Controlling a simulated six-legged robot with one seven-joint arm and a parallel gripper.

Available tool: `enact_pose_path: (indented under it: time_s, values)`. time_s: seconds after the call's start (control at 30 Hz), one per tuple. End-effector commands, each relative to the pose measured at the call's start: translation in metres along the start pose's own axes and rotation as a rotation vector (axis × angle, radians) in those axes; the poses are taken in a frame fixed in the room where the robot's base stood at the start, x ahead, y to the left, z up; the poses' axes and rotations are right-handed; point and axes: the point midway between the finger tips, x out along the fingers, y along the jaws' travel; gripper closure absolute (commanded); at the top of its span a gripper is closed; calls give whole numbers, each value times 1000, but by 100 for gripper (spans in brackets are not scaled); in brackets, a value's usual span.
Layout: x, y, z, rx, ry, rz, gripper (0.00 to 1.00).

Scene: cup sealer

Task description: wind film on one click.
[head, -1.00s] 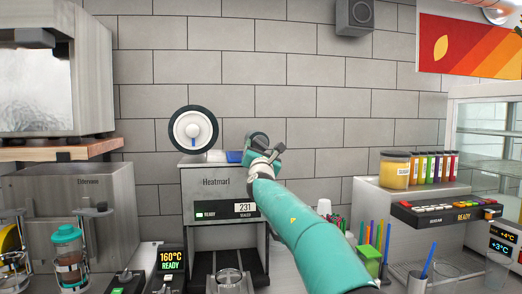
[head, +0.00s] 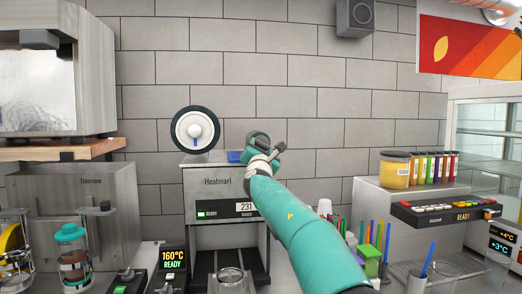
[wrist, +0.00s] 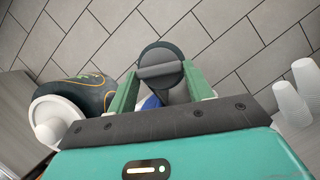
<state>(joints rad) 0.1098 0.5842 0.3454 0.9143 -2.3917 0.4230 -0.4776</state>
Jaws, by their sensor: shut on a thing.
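The cup sealer (head: 223,185), labelled Heatmarl, stands in the middle of the head view with a lit READY panel reading 231. A wheel with a white hub and dark rim (head: 186,130) is on its top left. In the wrist view, a white end disc (wrist: 70,112) sits beside a dark roll with orange lines (wrist: 95,92). My gripper (head: 264,147) is at the sealer's top right. Its green fingers (wrist: 162,82) are shut on a dark round knob (wrist: 160,54) with a raised bar. The knob's far side is hidden.
A blue part (head: 234,157) lies on the sealer top, left of my gripper. A 160°C READY unit (head: 172,258) and a teal-lidded jar (head: 70,233) stand left. Colored pens (head: 378,236) stand right of my arm. White cups (wrist: 291,103) show right in the wrist view.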

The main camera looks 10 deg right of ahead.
Motion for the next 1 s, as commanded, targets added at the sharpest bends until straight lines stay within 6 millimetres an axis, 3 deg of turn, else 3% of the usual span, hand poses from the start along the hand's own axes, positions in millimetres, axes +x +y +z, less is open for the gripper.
enact_pose_path:
  time_s: [0.03, 0.3, 0.33, 0.43, 0.77, 1.0]
  values:
    - [0, 1, 12, 10, -21, -5, 72]
    - [0, 0, 14, 16, -23, -8, 72]
    - [0, 0, 14, 16, -23, -8, 47]
    - [0, 0, 12, 15, -19, -8, 28]
    - [-1, 1, 6, 16, -9, -7, 27]
    - [-17, 1, 5, 13, -6, -7, 27]
